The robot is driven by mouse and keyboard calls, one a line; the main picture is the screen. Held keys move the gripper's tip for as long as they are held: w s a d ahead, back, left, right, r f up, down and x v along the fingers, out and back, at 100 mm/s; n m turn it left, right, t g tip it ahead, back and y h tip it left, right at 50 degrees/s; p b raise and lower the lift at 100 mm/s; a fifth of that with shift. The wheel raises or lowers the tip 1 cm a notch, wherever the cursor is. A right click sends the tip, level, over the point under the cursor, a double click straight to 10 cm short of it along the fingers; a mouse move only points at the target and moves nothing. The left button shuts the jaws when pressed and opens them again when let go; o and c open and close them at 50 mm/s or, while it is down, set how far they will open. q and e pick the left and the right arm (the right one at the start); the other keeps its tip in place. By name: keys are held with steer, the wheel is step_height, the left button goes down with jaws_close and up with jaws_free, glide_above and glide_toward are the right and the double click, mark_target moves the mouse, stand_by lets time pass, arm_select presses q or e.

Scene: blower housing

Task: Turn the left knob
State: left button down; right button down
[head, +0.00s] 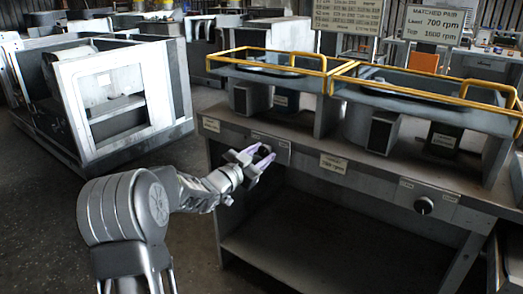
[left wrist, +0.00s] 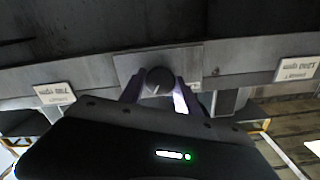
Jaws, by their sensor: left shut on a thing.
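The left knob (left wrist: 158,80) is a dark round knob with a pale line on its face. In the head view the fingers hide most of the knob. My right gripper is not in view.
The bench's front panel (head: 310,150) carries small labels and another dark knob (head: 424,205) at right. Yellow rails (head: 335,75) edge the top, with signs (head: 435,22) above. A large pale housing (head: 110,90) stands at left. Floor is clear between it and the bench.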

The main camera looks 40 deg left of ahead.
arm_select(q)
steer(key=shift+n, duration=0.5)
steer(key=c, duration=0.9)
jaws_free()
steer(key=s+p, duration=0.1)
steer(key=s, duration=0.6)
steer(key=shift+s+d, duration=0.1)
steer(key=shift+s, duration=0.3)
